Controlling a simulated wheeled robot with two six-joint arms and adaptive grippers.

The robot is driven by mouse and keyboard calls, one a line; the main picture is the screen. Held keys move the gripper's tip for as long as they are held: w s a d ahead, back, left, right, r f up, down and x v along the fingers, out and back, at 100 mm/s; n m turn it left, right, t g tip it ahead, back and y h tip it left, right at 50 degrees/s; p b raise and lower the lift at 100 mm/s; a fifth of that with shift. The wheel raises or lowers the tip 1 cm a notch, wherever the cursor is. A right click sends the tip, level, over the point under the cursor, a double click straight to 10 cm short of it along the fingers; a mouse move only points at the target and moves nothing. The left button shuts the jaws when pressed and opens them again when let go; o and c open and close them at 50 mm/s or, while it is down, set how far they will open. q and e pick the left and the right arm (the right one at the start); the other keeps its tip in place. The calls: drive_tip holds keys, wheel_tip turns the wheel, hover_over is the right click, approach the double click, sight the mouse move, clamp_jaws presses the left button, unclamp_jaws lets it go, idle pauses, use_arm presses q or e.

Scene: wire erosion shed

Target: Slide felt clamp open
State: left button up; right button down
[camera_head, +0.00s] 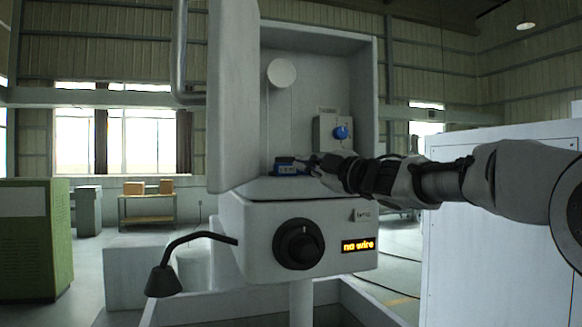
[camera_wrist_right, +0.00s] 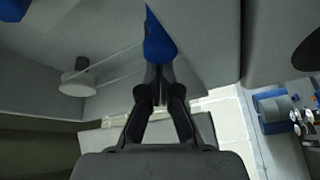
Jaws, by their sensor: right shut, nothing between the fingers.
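A small blue part (camera_head: 287,169), perhaps the felt clamp, sits on the floor of the open machine cabinet (camera_head: 348,75). My right gripper (camera_head: 312,165) reaches in from the right, its tips close beside the blue part. In the right wrist view, the gripper (camera_wrist_right: 160,78) is shut and empty. A blue piece (camera_wrist_right: 159,44) is just beyond its fingertips; I cannot tell whether they touch. Much of the clamp is hidden or too small to read. My left gripper is not in view.
The cabinet door (camera_head: 232,95) stands open at the left. A blue knob (camera_head: 340,132) and a white disc (camera_head: 281,73) are on the back wall. Below are a black dial (camera_head: 298,243) and a display (camera_head: 358,245) reading "no wire". A white cabinet (camera_head: 500,240) stands right.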

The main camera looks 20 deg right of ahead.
drive_tip(key=shift+w+a+r+p, duration=0.15)
drive_tip(key=shift+a+p, duration=0.05)
drive_tip(key=shift+p, duration=0.2)
drive_tip(key=d+p, duration=0.1)
drive_tip(key=d, duration=0.2)
drive_tip(key=shift+d, duration=0.4)
